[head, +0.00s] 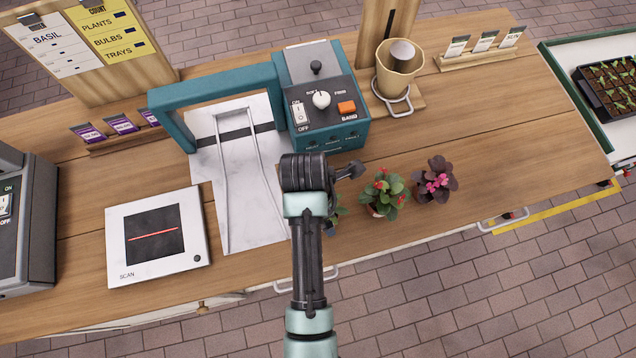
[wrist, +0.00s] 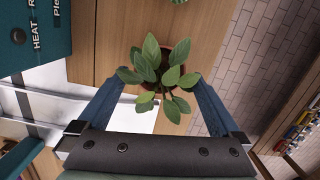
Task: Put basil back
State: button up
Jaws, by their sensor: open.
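A plain green leafy plant, which looks like the basil, stands in a terracotta pot; its leaves (wrist: 160,68) fill the middle of the wrist view. In the head view only a few of its leaves (head: 338,211) show beside my arm, near the counter's front edge. My gripper (wrist: 162,80) is open above the plant, with one blue finger on each side of the leaves. I cannot tell whether the fingers touch it. The order board (head: 52,43) at the back left reads BASIL.
A red-and-green plant (head: 385,192) and a dark-leaved pink plant (head: 436,181) stand to the right. A teal wrapping machine (head: 330,115) is behind, a scan plate (head: 158,236) at left. A seedling tray (head: 610,92) sits far right.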

jog(key=w+r+m+t, duration=0.4)
jog(key=w+r, duration=0.2)
jog(key=r, duration=0.6)
jog(key=w+a+r+m+t+y, duration=0.1)
jog(key=w+r+m+t, duration=0.3)
jog(key=r, duration=0.7)
jog(key=w+r+m+t, duration=0.35)
jog(key=w+r, duration=0.35)
jog(key=r, duration=0.5)
notch_tip(320, 180, up, 17)
jog(key=m+t, duration=0.5)
jog(key=t, duration=0.2)
jog(key=s+r+m+t, duration=0.3)
jog(key=s+r, duration=0.3)
jog(key=r, duration=0.3)
jog(key=s+d+r+m+t, duration=0.1)
jog(key=s+r+m+t, duration=0.3)
jog(key=r, duration=0.6)
jog(key=s+t, duration=0.1)
jog(key=s, duration=0.1)
jog(key=shift+s+d, duration=0.3)
jog(key=shift+s, duration=0.1)
